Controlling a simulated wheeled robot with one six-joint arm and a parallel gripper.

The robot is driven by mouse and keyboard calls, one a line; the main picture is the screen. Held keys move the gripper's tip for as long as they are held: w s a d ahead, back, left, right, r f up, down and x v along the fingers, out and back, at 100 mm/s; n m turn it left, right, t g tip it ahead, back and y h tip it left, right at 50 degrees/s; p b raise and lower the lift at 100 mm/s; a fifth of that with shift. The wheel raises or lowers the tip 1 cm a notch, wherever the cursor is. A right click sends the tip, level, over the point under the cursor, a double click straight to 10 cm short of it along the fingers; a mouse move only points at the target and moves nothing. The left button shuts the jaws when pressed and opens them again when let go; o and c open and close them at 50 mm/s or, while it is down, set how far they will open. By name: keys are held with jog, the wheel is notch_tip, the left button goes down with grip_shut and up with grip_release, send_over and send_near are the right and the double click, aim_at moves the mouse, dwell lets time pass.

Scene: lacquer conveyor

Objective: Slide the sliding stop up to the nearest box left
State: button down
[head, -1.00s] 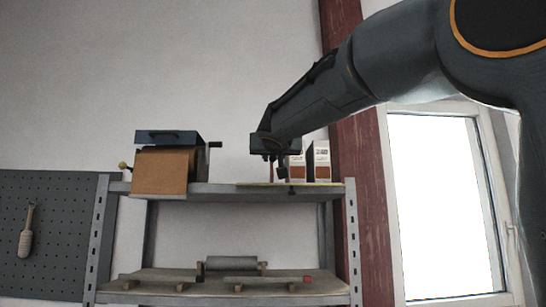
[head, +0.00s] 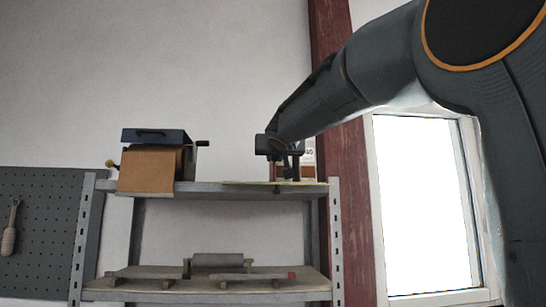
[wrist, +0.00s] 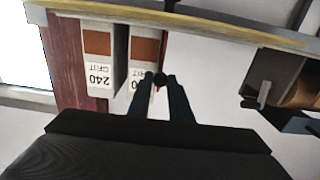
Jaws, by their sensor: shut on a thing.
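My gripper (head: 284,172) is at the right part of the upper shelf, in front of the left one of two white-and-brown boxes. The wrist view shows the scene upside down. There, my gripper (wrist: 160,84) is shut on the small dark knob of the sliding stop, whose thin reddish plate (wrist: 164,45) shows edge-on. The plate stands right beside the nearer box (wrist: 143,50); I cannot tell whether they touch. The other box (wrist: 98,55) stands beyond it, with a narrow dark gap between them. In the head view my gripper hides the stop and most of the left box; the right box (head: 308,152) partly shows.
A yellow strip (head: 310,183) runs along the upper shelf's front edge. A blue-topped device with a brown sheet (head: 147,170) and crank stands at the shelf's left. The shelf between it and my gripper is clear. A roller (head: 218,260) lies on the lower shelf.

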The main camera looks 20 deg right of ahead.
jog(key=c, duration=1.6)
grip_release()
jog(key=shift+a, duration=0.1)
jog(key=shift+c, duration=0.2)
jog(key=b+v, duration=0.2)
jog(key=v, duration=0.5)
jog(key=shift+s+b, duration=0.4)
jog(key=shift+a, duration=0.1)
jog(key=a+f+n+g+y+p, duration=0.25)
jog(key=f+g, duration=0.55)
jog(key=f, duration=2.9)
jog(key=s+a+f+g+y+p, duration=0.1)
jog(key=s+f+g, duration=0.6)
jog(key=s+f, duration=1.7)
notch_tip(320, 180, down, 4)
jog(key=shift+s+a+r+g+p, duration=0.25)
jog(key=shift+a+p, duration=0.45)
jog(key=shift+a, duration=0.4)
